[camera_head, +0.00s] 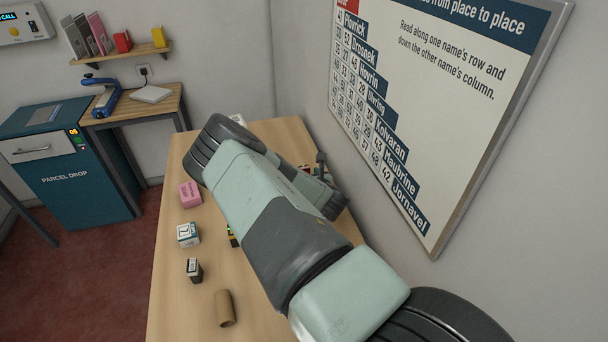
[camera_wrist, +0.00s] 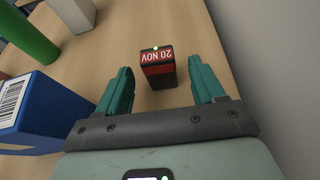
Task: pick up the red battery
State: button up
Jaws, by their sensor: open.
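The red battery (camera_wrist: 158,65) is a small upright block with red and black faces and a label reading "20 NOV". In the wrist view it stands on the wooden table ahead of my gripper (camera_wrist: 160,88), roughly between the lines of the two teal fingers. The fingers are open, apart and empty, and neither appears to touch it. In the head view my arm covers most of that part of the table, and I cannot clearly make out the battery or the fingertips there.
In the wrist view a blue box (camera_wrist: 32,108) with a barcode is close on the left, with a green cylinder (camera_wrist: 28,32) beyond. The wall is on the right.

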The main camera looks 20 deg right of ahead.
jog(key=shift+x, duration=1.5)
jog(key=shift+c, duration=0.3)
jog(key=c, duration=1)
jog(key=shift+c, duration=0.2)
